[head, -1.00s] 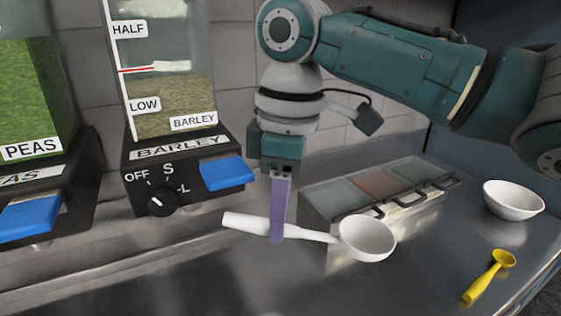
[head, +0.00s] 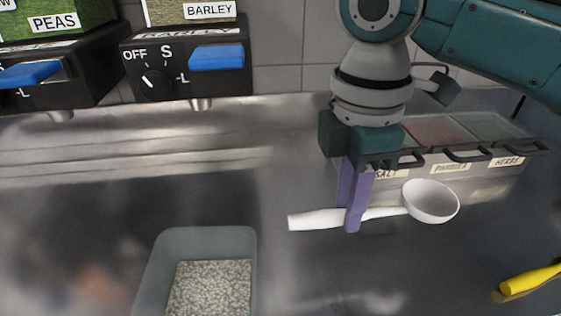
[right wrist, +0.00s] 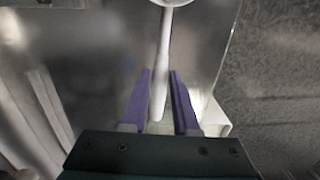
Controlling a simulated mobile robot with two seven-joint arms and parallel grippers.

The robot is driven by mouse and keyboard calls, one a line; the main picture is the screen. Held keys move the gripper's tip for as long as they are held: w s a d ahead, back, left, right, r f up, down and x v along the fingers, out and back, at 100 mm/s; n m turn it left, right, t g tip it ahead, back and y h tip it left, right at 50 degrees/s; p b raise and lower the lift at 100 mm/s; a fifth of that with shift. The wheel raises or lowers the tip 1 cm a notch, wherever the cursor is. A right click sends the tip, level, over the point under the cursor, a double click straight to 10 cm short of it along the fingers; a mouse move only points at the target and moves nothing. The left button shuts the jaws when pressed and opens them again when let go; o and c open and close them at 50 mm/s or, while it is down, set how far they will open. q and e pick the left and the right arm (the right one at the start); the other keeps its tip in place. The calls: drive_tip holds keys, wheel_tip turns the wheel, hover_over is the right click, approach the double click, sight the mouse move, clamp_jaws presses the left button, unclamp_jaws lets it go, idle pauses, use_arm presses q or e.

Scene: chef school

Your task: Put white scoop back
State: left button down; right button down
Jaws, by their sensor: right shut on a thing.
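The white scoop (head: 432,205) is in my right gripper (head: 351,218), whose purple fingers are shut on its handle. The handle points left and the round bowl points right, roughly level, in front of the labelled spice containers. Whether the scoop touches the counter is hard to tell. In the right wrist view, the scoop (right wrist: 161,55) runs up between the fingers (right wrist: 160,78), and its bowl is cut off at the top edge. My left gripper is not in view.
A grey container (head: 205,240) of pale grains is at the bottom. The spice containers (head: 470,170) stand behind my right gripper. A yellow scoop (head: 530,280) lies at lower right. The barley dispenser (head: 190,70) and peas dispenser (head: 50,75) are behind. The metal counter's middle is clear.

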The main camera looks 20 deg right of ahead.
hover_over(335, 265)
wheel_tip(335, 265, down, 6)
drive_tip(key=shift+f+b, duration=0.1)
drive_tip(key=shift+b, duration=0.25)
drive_tip(key=shift+f+b, duration=0.4)
drive_tip(key=shift+f, duration=1.4)
drive_tip(key=shift+f, duration=0.2)
drive_tip(key=c, duration=0.7)
unclamp_jaws()
drive_tip(key=shift+o, duration=0.2)
